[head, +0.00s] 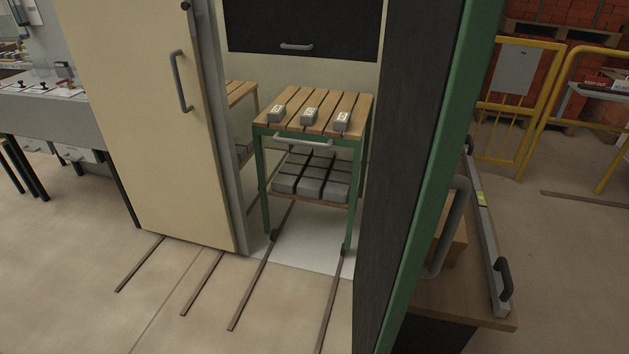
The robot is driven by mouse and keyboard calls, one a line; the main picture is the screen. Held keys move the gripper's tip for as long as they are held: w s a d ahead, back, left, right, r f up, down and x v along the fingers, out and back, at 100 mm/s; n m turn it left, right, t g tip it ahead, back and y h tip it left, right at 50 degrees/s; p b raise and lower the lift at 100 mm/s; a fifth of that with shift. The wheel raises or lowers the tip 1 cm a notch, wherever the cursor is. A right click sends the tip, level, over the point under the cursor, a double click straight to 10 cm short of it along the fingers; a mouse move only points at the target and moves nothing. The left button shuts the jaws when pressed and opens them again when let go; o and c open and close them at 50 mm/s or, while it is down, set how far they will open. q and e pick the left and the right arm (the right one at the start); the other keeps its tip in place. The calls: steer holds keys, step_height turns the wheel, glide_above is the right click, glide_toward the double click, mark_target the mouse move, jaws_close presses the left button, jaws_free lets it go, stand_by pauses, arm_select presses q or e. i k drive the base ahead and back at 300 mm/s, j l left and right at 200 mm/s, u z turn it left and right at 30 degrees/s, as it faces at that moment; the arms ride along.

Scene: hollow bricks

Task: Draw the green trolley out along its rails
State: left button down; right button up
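The green trolley (263,170) stands on rails inside an open bay in the middle of the head view. It has a green frame and a slatted wooden top. A pale grey bar handle (303,141) runs across its front, just below the top. Three small grey blocks with pale labels sit on the top, and several grey bricks (312,178) lie on its lower shelf. Two dark rails (252,288) run from under its front legs out onto the floor toward me. Neither of my grippers is in view.
A cream door panel (150,120) with a grey handle stands left of the bay. A dark panel with a green edge (430,190) and a long handle stands close on the right, beside a wooden table (465,303). The floor before the trolley is clear.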

mark_target(321, 178)
steer(key=i+j+z, duration=0.4)
steer(key=i+j, duration=0.3)
steer(key=i+j+z, duration=0.2)
steer(key=i+j, duration=0.15)
steer(key=i+j+z, duration=0.25)
steer(key=j, duration=0.25)
steer(key=i+j+z, duration=0.2)
steer(key=j, duration=0.3)
steer(key=i, duration=0.1)
